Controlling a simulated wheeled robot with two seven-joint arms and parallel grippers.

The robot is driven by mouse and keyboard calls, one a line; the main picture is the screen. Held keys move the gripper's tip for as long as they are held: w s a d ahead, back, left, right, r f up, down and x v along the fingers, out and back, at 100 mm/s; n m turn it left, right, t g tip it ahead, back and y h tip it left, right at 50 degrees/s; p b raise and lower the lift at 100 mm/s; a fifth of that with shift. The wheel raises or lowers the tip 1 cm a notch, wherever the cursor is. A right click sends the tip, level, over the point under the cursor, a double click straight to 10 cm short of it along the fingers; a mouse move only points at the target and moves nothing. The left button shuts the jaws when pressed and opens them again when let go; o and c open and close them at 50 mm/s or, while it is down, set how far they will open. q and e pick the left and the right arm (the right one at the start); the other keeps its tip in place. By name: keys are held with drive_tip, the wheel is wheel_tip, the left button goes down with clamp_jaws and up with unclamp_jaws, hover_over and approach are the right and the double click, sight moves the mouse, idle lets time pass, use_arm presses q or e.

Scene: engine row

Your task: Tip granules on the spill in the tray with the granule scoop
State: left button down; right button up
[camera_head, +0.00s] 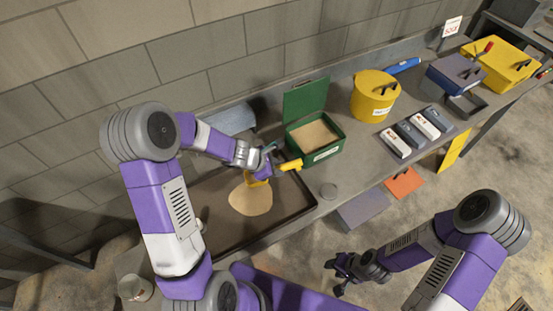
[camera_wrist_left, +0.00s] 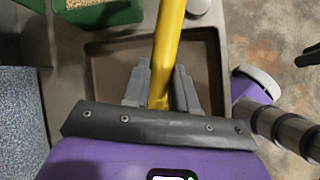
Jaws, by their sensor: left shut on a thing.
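My left gripper (camera_head: 268,164) is shut on the yellow granule scoop (camera_head: 290,165), above the dark shallow tray (camera_head: 215,239) on the bench. In the left wrist view the scoop's yellow handle (camera_wrist_left: 168,45) runs between the grey fingers (camera_wrist_left: 160,90). The scoop's yellow bowl (camera_head: 256,179) is partly hidden and sits low by a rounded tan patch of granules (camera_head: 250,201) in the tray. No separate spill shows around the patch. The open green granule box (camera_head: 326,153) stands behind, right of the gripper. My right gripper (camera_head: 336,277) is open and empty, in front of the bench.
A yellow lidded bin (camera_head: 374,97), a blue cylinder (camera_head: 403,66) and several small packs (camera_head: 395,143) stand to the right on the bench. A blue-grey cloth-like roll (camera_head: 230,119) lies behind the tray. A glass jar (camera_head: 135,288) is front left.

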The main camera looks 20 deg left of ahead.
sight(248, 177)
use_arm(q)
drive_tip(key=shift+a+b, duration=0.15)
drive_tip(key=shift+b, duration=0.25)
drive_tip(key=s+a+t+h+b, duration=0.1)
drive_tip(key=a+t+h+b, duration=0.1)
drive_tip(key=b, duration=0.2)
drive_tip(key=s+a+n+t+h+b, duration=0.1)
drive_tip(key=a+h+b, duration=0.1)
drive_tip(key=b, duration=0.3)
drive_tip(key=s+a+t+h+b, duration=0.2)
drive_tip(key=h+b, duration=0.1)
drive_tip(key=b, duration=0.2)
drive_tip(key=shift+a+f+t, duration=0.15)
drive_tip(key=shift+t, duration=0.15)
drive_tip(key=shift+s+a+n+t+h+b, duration=0.3)
drive_tip(key=shift+s+a+t+h+b, duration=0.1)
drive_tip(key=shift+a+t+h+b, duration=0.4)
drive_tip(key=shift+d+r, duration=0.15)
drive_tip(key=shift+r, duration=0.05)
drive_tip(key=shift+r, duration=0.15)
wheel_tip(248, 177, up, 5)
drive_tip(key=p, duration=0.5)
